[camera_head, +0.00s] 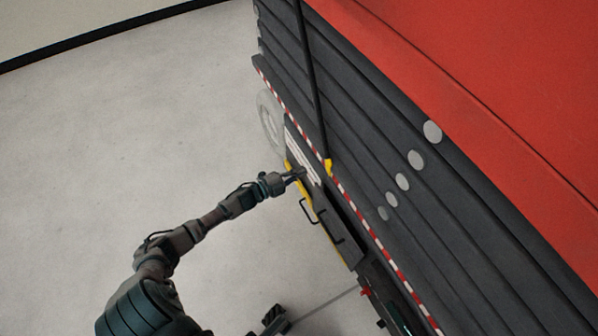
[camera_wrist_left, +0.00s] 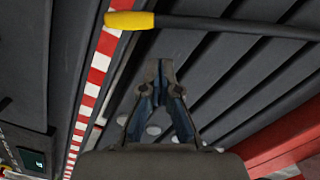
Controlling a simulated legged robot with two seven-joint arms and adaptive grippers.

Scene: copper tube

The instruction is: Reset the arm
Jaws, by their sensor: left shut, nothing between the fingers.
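My left arm reaches from the bottom left of the head view to the dark panel with a yellow edge. My left gripper (camera_head: 298,174) is at that panel's upper part, close to the yellow tip of a dark rod (camera_head: 314,90). In the left wrist view my left gripper (camera_wrist_left: 158,68) is shut with its fingertips together and nothing between them. The rod (camera_wrist_left: 230,27) and its yellow end (camera_wrist_left: 129,20) lie just beyond the fingertips. I cannot tell whether the gripper touches anything.
A grey ribbed wall (camera_head: 365,130) with round light spots and a red upper part (camera_head: 480,90) fills the right. A red-white striped edge (camera_head: 366,222) runs along it. A handle (camera_head: 308,211) sticks out from the panel. The grey floor (camera_head: 130,120) at left is clear.

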